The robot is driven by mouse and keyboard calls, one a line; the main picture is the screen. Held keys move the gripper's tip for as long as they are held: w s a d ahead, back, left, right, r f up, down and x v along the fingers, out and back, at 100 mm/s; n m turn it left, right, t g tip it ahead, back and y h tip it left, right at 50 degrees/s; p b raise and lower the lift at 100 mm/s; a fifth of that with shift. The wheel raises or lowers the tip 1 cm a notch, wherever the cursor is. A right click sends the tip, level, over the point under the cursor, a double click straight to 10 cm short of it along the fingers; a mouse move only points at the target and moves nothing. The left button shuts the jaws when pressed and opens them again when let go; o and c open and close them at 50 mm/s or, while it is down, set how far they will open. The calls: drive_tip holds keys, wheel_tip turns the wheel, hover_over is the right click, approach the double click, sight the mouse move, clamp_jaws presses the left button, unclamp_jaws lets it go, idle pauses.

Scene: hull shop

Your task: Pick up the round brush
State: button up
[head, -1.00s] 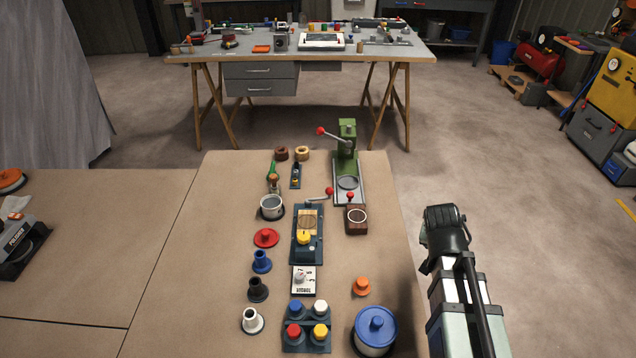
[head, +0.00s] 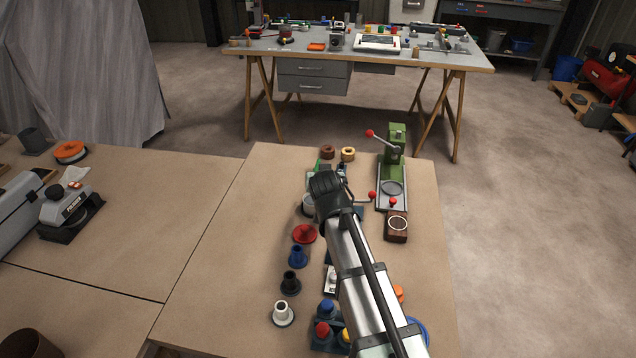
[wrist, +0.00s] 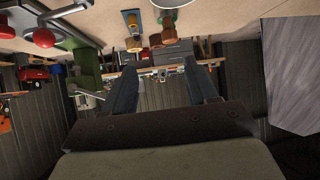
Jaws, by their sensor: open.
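In the head view, what looks like the round brush (head: 318,165), with a green part, lies near the far end of the bench, largely hidden behind my gripper (head: 327,190). In the wrist view, which is upside down, a brush-like piece with a brownish knob (wrist: 168,24) shows near the top edge, next to a pale pot (wrist: 172,3). My gripper (wrist: 163,85) is open, its two dark fingers spread with nothing between them. The brush is beyond the fingertips, not between them. Its exact shape is unclear.
A green press (head: 396,150) with a red-knobbed lever stands to the right. Bare bench lies further left.

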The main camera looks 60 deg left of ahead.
drive_tip(key=x, duration=0.6)
drive_tip(key=s+x, duration=0.1)
drive_tip(key=x, duration=0.2)
drive_tip(key=shift+a, duration=0.4)
drive_tip(key=shift+s+a+x, duration=0.1)
drive_tip(key=shift+x, duration=1.15)
drive_tip(key=shift+s+a+x, duration=0.1)
drive_tip(key=shift+s+x, duration=0.05)
drive_tip(key=shift+x, duration=1.1)
drive_tip(key=shift+r, duration=0.1)
drive_tip(key=c, duration=1.1)
